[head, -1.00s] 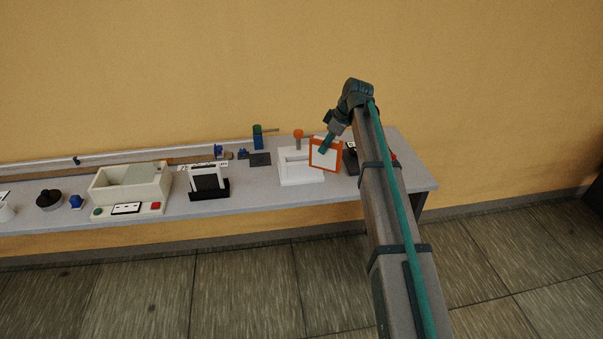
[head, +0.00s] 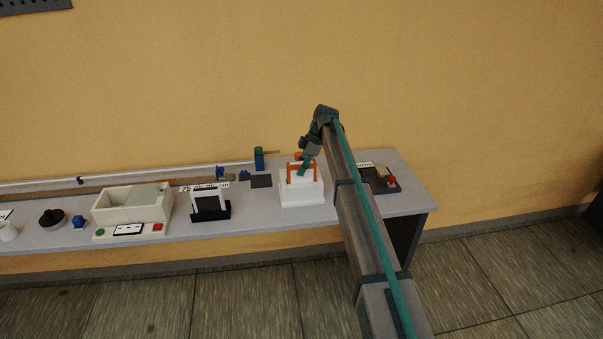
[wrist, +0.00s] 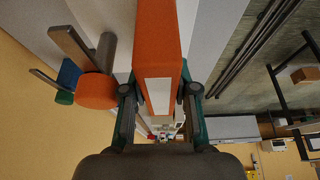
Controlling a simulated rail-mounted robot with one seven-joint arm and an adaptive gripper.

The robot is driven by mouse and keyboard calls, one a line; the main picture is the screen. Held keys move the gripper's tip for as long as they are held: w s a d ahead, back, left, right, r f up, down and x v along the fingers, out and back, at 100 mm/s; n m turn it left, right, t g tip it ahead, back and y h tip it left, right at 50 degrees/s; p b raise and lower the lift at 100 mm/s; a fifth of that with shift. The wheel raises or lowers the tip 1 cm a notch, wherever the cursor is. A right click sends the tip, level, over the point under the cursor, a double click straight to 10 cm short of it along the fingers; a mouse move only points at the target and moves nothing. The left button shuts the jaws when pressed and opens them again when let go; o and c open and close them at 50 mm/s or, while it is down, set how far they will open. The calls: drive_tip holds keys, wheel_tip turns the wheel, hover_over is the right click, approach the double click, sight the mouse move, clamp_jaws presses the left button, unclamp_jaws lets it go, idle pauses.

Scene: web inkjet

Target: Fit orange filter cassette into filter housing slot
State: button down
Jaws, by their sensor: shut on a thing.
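My gripper (head: 302,172) is shut on the top edge of the orange filter cassette (head: 289,175), over the white filter housing (head: 302,193). In the head view only the upper part of the orange frame shows above the housing; its lower part is hidden, apparently inside the slot. The cassette looks roughly upright. In the wrist view the orange edge (wrist: 158,40) with its white label runs between my two fingers (wrist: 161,98). How deep it sits cannot be told.
An orange round knob (wrist: 97,91) is close beside my gripper. A black stand with a white-framed panel (head: 210,207) is to the left, and a dark tray with a red part (head: 380,180) to the right. A blue-green cylinder (head: 259,159) stands behind.

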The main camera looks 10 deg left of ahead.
drive_tip(key=shift+f+p, duration=0.35)
drive_tip(key=shift+f, duration=1.1)
drive_tip(key=shift+f, duration=0.2)
drive_tip(key=c, duration=1.2)
unclamp_jaws()
drive_tip(key=shift+r, duration=0.1)
drive_tip(key=b+v, duration=0.3)
drive_tip(key=v, duration=0.9)
drive_tip(key=shift+r+b, duration=0.1)
drive_tip(key=shift+b, duration=0.25)
